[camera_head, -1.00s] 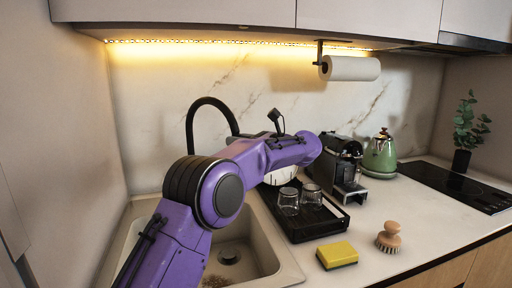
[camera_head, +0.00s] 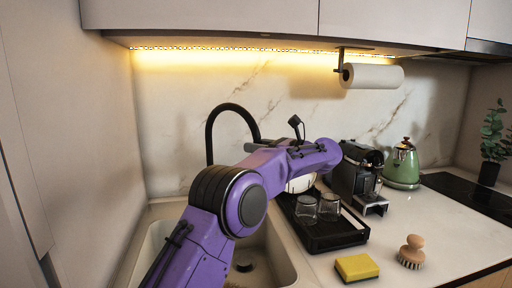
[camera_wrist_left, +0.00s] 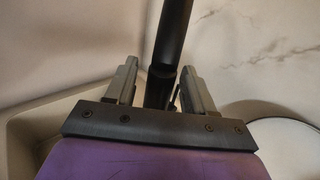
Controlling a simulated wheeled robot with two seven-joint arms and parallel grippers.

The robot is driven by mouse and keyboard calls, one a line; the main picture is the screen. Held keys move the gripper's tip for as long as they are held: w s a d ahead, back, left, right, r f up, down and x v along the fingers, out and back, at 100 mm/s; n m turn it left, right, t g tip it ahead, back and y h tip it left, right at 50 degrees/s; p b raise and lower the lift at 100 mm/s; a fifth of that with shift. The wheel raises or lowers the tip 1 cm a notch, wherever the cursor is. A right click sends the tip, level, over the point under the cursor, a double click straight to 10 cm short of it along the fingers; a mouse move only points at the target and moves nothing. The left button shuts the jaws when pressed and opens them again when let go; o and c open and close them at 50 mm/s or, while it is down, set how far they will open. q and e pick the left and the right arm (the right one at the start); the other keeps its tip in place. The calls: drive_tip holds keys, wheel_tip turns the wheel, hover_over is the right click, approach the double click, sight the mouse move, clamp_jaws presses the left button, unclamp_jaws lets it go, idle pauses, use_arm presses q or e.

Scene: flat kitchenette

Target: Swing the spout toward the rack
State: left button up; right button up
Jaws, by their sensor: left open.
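The black faucet (camera_head: 212,125) rises behind the sink. Its spout (camera_head: 240,107) arches to the right, and its end is hidden behind my purple left arm. My left gripper (camera_wrist_left: 160,68) shows in the wrist view, open, with one finger on each side of a black faucet tube (camera_wrist_left: 172,30). I cannot tell whether a finger touches the tube. In the head view the fingers are hidden behind my arm. The black rack (camera_head: 330,236) stands right of the sink, with two clear glasses and a white plate (camera_head: 300,184) partly hidden by my arm. My right gripper is out of view.
The beige sink (camera_head: 285,262) lies under my left arm. A yellow sponge (camera_head: 357,267) and a brush (camera_head: 412,250) lie at the counter's front. A coffee machine (camera_head: 350,170) and a green kettle (camera_head: 403,165) stand behind the rack. A paper towel roll (camera_head: 375,77) hangs above.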

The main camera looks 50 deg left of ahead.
use_arm(q)
drive_tip(key=b+v, duration=0.1)
drive_tip(key=v, duration=0.8)
drive_tip(key=shift+d, duration=0.25)
drive_tip(key=shift+a, duration=0.1)
